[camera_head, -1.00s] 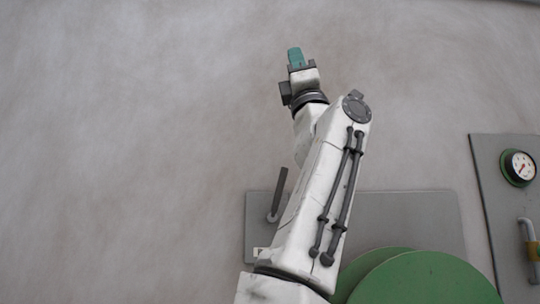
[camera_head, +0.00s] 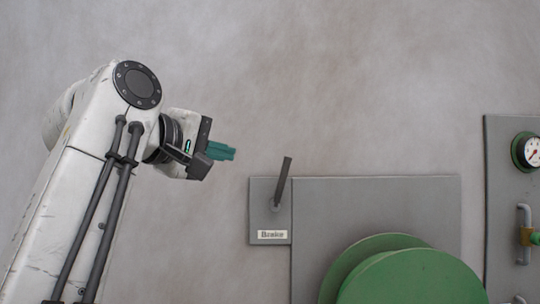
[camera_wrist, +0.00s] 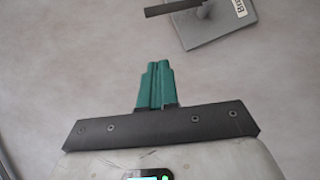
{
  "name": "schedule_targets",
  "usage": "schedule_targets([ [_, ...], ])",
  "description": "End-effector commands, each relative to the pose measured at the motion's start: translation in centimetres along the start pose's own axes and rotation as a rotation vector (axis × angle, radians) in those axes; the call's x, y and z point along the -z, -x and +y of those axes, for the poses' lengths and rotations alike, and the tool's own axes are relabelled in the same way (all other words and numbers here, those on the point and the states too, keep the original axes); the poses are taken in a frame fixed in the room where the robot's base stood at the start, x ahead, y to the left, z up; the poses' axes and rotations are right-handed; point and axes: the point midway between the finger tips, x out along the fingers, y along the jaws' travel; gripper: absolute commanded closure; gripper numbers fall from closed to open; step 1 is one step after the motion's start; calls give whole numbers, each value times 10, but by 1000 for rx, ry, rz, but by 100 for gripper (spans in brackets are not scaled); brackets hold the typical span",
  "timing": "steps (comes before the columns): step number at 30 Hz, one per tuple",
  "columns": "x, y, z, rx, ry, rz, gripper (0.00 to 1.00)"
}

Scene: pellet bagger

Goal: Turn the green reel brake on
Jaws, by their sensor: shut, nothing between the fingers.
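The brake lever (camera_head: 283,182) is a dark bar on a small grey plate (camera_head: 260,222) with a label reading "Brake". It stands up, leaning slightly right at the top. Beside it is the green reel (camera_head: 415,279), in front of a larger grey panel. My gripper (camera_head: 232,152) has teal fingers, shut and empty, pointing right. It is left of and above the lever, apart from it. In the wrist view the fingers (camera_wrist: 157,70) point up the picture, and the lever (camera_wrist: 172,7) and its labelled plate (camera_wrist: 217,22) show at the top, the lever partly cut off.
The wall between my gripper and the plate is bare. The reel juts out at lower right.

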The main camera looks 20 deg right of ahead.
Motion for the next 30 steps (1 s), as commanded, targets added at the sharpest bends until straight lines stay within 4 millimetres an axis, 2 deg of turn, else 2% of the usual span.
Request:
schedule_targets([
  [3,0,4,-8,38,15,-6,100],
  [7,0,-6,-10,42,17,-8,100],
  [22,-1,-99,-11,40,16,-10,100],
  [25,-14,-108,-14,39,14,-8,100],
  [30,-25,-119,-14,38,15,-7,100],
])
